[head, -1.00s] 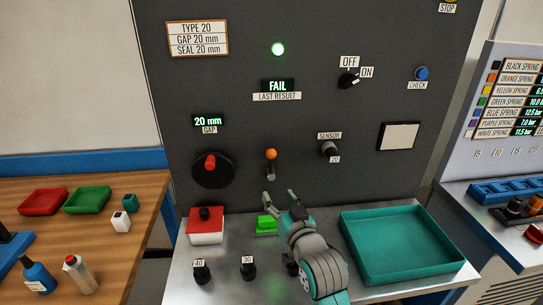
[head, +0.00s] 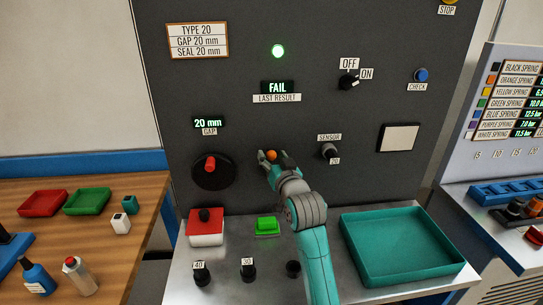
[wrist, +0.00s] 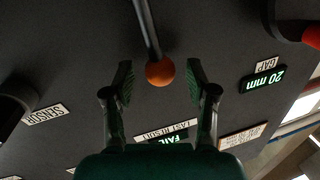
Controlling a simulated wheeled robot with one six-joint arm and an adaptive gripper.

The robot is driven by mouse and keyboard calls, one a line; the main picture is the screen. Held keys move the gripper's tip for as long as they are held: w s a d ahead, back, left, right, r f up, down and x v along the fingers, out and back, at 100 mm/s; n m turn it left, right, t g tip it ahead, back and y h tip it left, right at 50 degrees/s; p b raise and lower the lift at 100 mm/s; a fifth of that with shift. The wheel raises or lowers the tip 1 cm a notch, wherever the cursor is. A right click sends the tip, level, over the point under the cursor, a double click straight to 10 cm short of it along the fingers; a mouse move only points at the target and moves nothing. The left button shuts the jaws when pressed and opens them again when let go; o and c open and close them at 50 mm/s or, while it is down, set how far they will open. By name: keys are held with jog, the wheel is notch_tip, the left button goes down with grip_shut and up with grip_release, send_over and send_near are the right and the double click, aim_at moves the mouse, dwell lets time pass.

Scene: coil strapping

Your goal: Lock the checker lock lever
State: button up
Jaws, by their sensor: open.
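The lock lever is a dark rod (wrist: 146,30) with an orange ball knob (head: 271,155) on the dark grey panel. In the head view the knob shows between my gripper's fingertips, and my gripper hides the rod below it. In the wrist view the orange knob (wrist: 160,73) sits between the two open fingers of my gripper (wrist: 160,82), with a visible gap on each side. My gripper (head: 271,156) is open and holds nothing.
A red gap knob (head: 210,163) is left of the lever and a sensor knob (head: 329,150) is right of it. Below are a green block (head: 266,226), a red-and-white box (head: 206,236) and a teal tray (head: 400,247). The display reads FAIL (head: 281,86).

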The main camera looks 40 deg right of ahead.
jog(key=shift+w+d, duration=0.25)
jog(key=shift+w, duration=0.45)
grip_shut()
